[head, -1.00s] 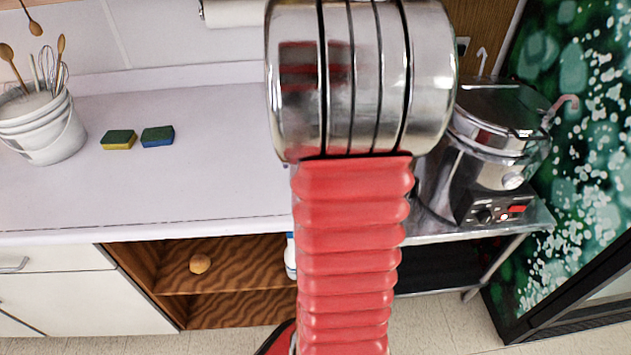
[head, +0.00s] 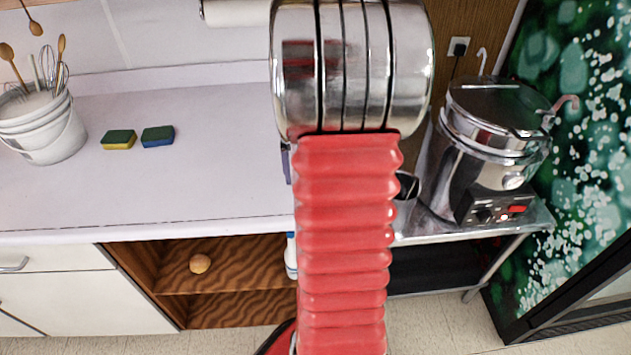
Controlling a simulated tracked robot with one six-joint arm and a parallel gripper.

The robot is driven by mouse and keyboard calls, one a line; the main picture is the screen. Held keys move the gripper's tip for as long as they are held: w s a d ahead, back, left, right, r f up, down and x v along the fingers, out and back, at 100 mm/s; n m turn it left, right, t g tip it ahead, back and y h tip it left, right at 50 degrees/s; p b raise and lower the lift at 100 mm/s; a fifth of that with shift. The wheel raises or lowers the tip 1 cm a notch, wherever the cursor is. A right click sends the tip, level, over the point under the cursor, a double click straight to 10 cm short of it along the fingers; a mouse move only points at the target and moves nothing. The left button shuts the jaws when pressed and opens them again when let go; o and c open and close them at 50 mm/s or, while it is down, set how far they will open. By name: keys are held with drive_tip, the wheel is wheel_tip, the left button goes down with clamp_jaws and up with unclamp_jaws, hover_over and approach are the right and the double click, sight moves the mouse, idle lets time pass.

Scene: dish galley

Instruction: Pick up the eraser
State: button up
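I cannot make out a thing that is clearly the eraser. A small purple-blue thing (head: 288,166) on the counter shows as a narrow strip at the left edge of my arm; the rest is hidden, and I cannot tell what it is. Two sponge-like blocks lie side by side on the counter: a green and yellow one (head: 118,140) and a green and blue one (head: 158,136). My gripper is out of sight; only my red ribbed arm and its shiny metal joint show, covering the middle of the counter.
A white bucket of utensils (head: 44,126) stands at the left. A metal cooker (head: 485,150) stands on a steel table at the right, with a metal cup (head: 404,205) beside it. An open wooden shelf below holds a round brown thing (head: 200,263). The left-centre counter (head: 215,175) is clear.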

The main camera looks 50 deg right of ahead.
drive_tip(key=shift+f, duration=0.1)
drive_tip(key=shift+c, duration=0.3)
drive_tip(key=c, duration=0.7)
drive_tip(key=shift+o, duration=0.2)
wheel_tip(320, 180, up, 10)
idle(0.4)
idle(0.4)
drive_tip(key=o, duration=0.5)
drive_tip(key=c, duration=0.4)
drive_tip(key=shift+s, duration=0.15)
